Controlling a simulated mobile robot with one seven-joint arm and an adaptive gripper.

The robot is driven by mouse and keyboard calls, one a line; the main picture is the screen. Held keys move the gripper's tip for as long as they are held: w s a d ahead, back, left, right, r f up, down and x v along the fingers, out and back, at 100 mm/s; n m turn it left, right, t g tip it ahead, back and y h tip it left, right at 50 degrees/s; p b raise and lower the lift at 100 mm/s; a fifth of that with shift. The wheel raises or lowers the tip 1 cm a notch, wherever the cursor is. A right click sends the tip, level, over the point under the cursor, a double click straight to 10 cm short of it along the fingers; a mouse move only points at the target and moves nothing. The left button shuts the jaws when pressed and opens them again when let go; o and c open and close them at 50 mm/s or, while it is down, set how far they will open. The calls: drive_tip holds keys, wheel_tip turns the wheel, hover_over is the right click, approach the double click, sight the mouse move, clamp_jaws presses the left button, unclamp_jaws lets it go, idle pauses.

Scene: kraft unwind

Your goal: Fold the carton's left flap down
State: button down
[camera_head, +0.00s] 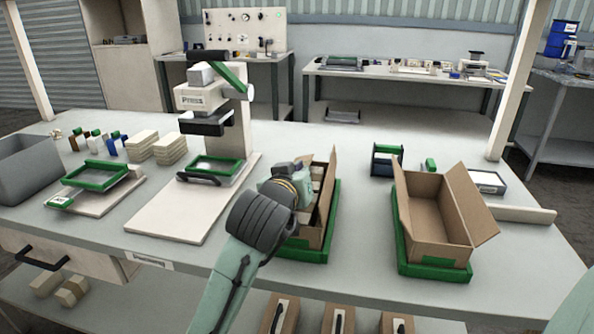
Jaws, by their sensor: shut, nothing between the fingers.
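A brown carton (311,233) stands in a green tray (303,255) at the middle of the bench. Its right flap (327,196) stands upright, and something pale shows inside the carton. My arm and gripper cover most of the carton's left side, so its left flap cannot be made out. My gripper (287,169) is over the left part of this carton, shut and empty. Its fingertips are hidden, so I cannot tell whether they touch the carton.
A second, empty open carton (437,205) with raised side flaps sits in a green tray (435,270) at right. A press (212,105) stands left of my gripper. A small dark rack (386,160) stands behind the cartons. The bench between the two trays is clear.

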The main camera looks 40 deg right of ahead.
drive_tip(key=shift+s+d+f+m, duration=0.2)
drive_tip(key=shift+s+f+m, duration=0.1)
drive_tip(key=shift+m, duration=0.3)
idle(0.3)
